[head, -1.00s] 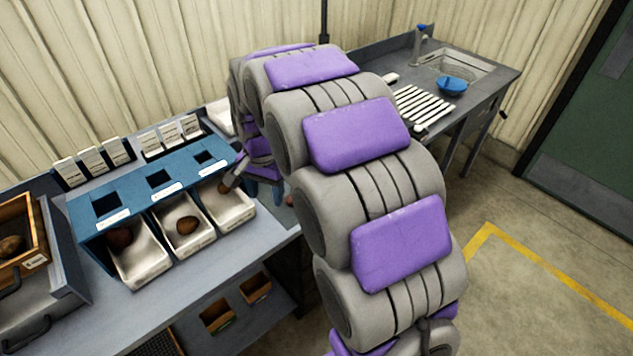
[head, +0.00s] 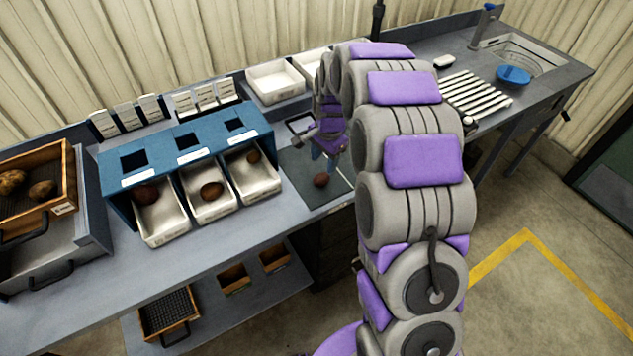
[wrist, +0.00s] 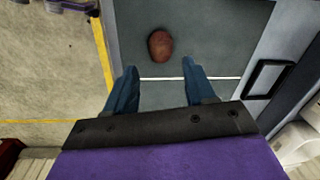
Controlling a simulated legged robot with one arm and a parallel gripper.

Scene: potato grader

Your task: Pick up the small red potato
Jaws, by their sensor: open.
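A small reddish potato (head: 321,180) lies on a dark mat (head: 306,188) on the bench, right of the three white bins. In the wrist view the potato (wrist: 160,45) lies beyond the fingertips, roughly midway between them, with clear mat around it. My gripper (head: 322,150) is above the mat, just behind the potato in the head view. Its two blue fingers also show in the wrist view (wrist: 159,72), apart and empty. The fingers do not touch the potato as far as I can see.
A blue sorter (head: 190,160) holds three white bins, each with a potato. A wooden crate (head: 66,180) of potatoes stands at the left. A dark square frame (wrist: 268,79) lies beside the mat. My arm hides part of the bench. A slatted rack (head: 475,95) and sink are at right.

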